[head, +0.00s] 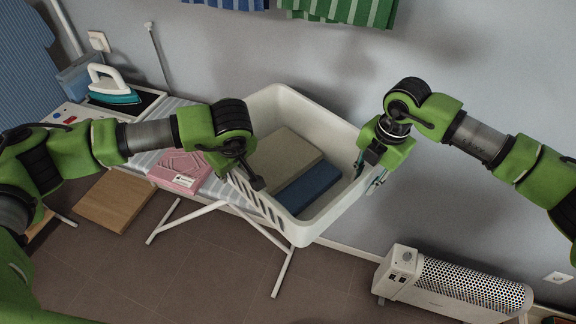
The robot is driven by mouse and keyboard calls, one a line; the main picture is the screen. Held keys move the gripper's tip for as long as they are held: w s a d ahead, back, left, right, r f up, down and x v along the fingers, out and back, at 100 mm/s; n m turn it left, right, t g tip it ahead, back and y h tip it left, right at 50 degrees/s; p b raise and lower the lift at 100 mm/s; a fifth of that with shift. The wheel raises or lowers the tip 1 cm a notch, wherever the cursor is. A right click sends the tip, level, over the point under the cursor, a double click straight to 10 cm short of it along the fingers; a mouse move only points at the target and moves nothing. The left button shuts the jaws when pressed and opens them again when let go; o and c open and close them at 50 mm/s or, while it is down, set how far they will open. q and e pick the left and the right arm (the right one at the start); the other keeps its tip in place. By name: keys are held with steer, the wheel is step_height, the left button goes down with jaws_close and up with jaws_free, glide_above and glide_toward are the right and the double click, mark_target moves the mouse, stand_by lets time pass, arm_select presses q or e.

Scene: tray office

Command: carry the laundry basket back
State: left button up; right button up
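The white laundry basket (300,232) is in the middle of the head view, at the right end of the ironing board (217,187). It holds a beige folded cloth (284,160) and a blue folded cloth (309,188). My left gripper (256,181) is at the basket's left wall, its dark fingertips over the slotted side. My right gripper (368,175) is at the basket's right rim, with fingers close to both sides of the wall. My wrists hide parts of the rim, and I cannot tell whether either gripper is clamped on it.
An iron (113,87) stands at the board's far left end. A pink folded cloth (180,170) lies on the board beside my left wrist. A white heater (450,287) stands on the floor at lower right. Towels (340,10) hang above. The floor in front is clear.

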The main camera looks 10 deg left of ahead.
arm_select(q)
jaws_close()
arm_select(e)
jaws_close()
steer(key=shift+w+r, duration=0.1)
